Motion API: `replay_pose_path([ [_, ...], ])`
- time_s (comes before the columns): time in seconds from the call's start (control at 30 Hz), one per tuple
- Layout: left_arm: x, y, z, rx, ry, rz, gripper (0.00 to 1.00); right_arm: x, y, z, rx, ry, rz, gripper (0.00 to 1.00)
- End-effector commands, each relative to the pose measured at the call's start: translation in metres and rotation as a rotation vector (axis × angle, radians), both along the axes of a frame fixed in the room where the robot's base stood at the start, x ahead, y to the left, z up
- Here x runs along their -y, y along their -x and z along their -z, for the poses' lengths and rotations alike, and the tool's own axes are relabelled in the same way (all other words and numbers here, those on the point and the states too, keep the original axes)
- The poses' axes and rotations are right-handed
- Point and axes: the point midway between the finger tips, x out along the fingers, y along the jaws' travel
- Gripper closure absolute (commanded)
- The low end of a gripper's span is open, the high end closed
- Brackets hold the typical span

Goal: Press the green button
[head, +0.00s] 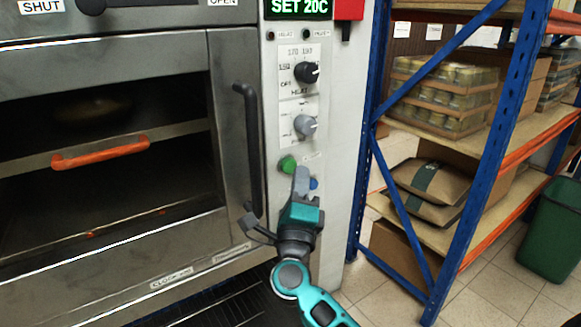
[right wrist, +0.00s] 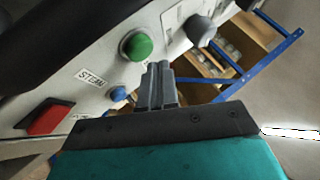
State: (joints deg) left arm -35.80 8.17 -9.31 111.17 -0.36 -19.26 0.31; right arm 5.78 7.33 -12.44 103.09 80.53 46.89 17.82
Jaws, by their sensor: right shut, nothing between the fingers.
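The green button (head: 288,164) is a round button on the oven's pale control panel, below the grey knob. In the right wrist view the green button (right wrist: 137,45) stands just beyond and slightly left of my fingertips. My right gripper (head: 301,172) is shut and empty, its fingers pointing up just right of the button in the head view. In the right wrist view its fingers (right wrist: 158,72) are together; I cannot tell whether they touch the panel. My left gripper is not in view.
A blue button (right wrist: 118,93) and a red switch (right wrist: 46,117) sit near the green one. Above it are a grey knob (head: 305,125) and a black knob (head: 307,72). A black oven handle (head: 249,150) stands out left. A blue-framed shelf (head: 483,150) stands right.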

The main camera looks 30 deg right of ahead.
Motion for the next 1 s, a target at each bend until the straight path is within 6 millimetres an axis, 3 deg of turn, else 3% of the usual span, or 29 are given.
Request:
replay_pose_path([
  [1.0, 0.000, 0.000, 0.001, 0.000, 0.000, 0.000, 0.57, -0.001, -0.010, 0.000, 0.000, 0.000, 0.000, 1.00],
])
